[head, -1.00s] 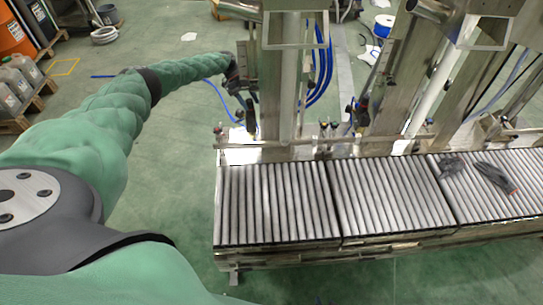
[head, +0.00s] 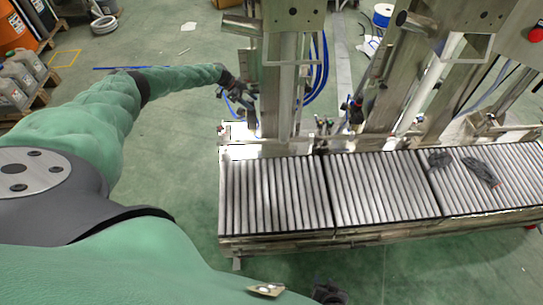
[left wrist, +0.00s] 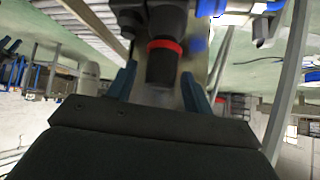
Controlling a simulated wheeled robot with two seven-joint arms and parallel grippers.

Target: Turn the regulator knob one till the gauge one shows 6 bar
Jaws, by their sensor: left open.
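A dark cylindrical knob with a red ring (left wrist: 162,66) shows in the left wrist view; I take it for the regulator knob. My left gripper (left wrist: 158,76) is open, its two blue-grey fingers on either side of the knob; I cannot tell if they touch it. In the head view my left gripper (head: 240,97) is at the left side of the leftmost steel column, where the knob is too small to make out. No gauge dial is readable in either view. A dark part at the bottom edge, seemingly my right gripper (head: 330,293), is cut off.
A roller conveyor (head: 280,195) runs in front of the steel columns (head: 282,90). Dark gloves (head: 480,171) lie on its right part. Blue hoses (head: 318,70) hang behind the left column. Green floor is free left of the conveyor.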

